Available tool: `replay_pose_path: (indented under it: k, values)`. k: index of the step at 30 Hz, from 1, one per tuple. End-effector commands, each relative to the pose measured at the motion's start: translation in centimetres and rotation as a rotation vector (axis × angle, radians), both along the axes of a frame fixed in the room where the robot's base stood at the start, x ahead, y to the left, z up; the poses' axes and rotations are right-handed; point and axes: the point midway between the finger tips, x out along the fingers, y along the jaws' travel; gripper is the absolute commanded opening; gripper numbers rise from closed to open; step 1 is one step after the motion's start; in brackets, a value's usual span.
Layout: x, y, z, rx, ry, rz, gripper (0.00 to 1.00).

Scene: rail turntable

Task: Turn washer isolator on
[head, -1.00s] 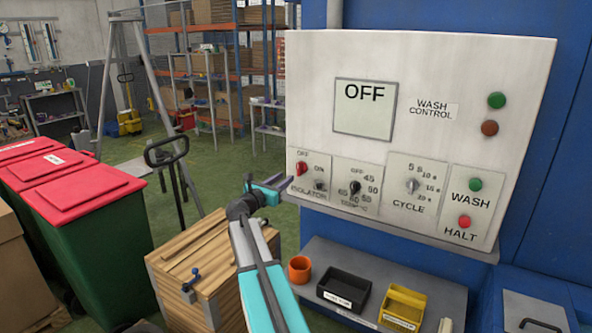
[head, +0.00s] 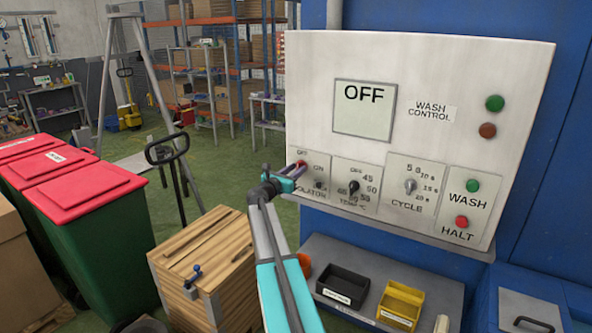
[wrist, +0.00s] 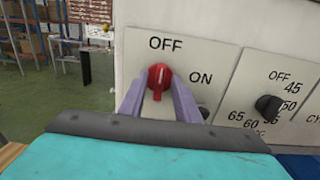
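The isolator knob (wrist: 160,76) is red with a pale pointer line, on the wash control panel (head: 455,60). In the wrist view its pointer stands near upright, toward the OFF label above it; ON is to its lower right. My gripper (wrist: 161,92) is in front of the knob, its two purple fingers on either side of it. I cannot tell whether the fingers touch the knob. In the head view my gripper (head: 298,168) reaches the panel's lower left and mostly hides the knob. The panel display (head: 363,110) reads OFF.
A black temperature knob (wrist: 268,107) is close on the right, and the cycle knob (head: 410,186) is beyond it. A black bin (head: 343,287) and a yellow bin (head: 400,305) sit on the shelf below.

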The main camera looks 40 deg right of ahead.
Motion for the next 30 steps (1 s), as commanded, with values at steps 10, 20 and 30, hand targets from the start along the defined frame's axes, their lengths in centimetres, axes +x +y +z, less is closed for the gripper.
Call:
replay_pose_path:
  k: [10, 20, 30]
  values:
    - [0.01, 0.00, -0.02, 0.000, 0.000, 0.000, 0.12]
    - [0.00, 0.01, -0.04, 0.001, -0.004, 0.000, 0.00]
    - [-0.04, -0.01, -0.32, 0.016, -0.065, 0.000, 0.00]
